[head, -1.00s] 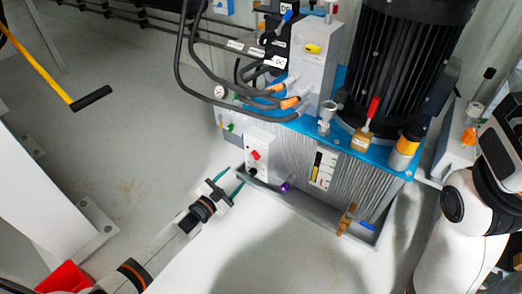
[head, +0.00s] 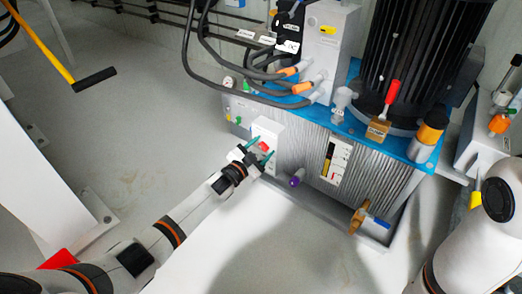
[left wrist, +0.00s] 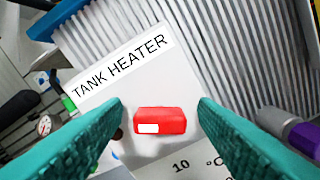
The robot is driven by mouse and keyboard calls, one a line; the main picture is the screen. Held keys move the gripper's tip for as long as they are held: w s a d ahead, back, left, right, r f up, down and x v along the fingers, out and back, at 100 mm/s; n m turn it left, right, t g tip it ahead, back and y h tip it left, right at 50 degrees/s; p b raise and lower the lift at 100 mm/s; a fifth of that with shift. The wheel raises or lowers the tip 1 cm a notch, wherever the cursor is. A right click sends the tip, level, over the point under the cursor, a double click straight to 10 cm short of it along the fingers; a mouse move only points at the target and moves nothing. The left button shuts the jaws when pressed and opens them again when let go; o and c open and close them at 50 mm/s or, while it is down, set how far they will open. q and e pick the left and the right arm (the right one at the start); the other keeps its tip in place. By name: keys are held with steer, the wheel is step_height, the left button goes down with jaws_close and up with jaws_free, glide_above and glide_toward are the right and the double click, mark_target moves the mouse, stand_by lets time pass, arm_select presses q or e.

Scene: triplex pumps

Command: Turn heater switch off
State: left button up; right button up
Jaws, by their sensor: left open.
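The heater switch (head: 264,146) is a small red rocker on a white box (head: 268,128) at the tank's left end. In the left wrist view the red switch (left wrist: 160,121) sits below a "TANK HEATER" label (left wrist: 122,67). A white patch shows on the switch's left side. My left gripper (head: 261,149) is open right at the box's front. In the left wrist view its green fingers (left wrist: 160,108) stand on either side of the switch, with gaps on both sides. Whether they touch the box is unclear. My right gripper is out of view.
A purple-capped fitting (head: 297,180) sticks out to the right of the box. A level gauge (head: 335,162) and a brass valve with a blue handle (head: 360,217) are further right. Black hoses (head: 195,75) hang above left.

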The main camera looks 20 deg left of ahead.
arm_select(q)
steer(key=c, duration=1)
steer(key=shift+m, duration=1.2)
steer(key=m, duration=0.2)
steer(key=shift+d+m+p, duration=0.1)
steer(key=shift+m+p, duration=0.2)
steer(key=shift+m, duration=0.1)
steer(key=m, duration=0.3)
steer(key=shift+s+f+m, duration=0.1)
steer(key=shift+f+m, duration=0.1)
steer(key=shift+m, duration=0.1)
steer(key=shift+m+b, duration=0.5)
steer(key=shift+m, duration=1)
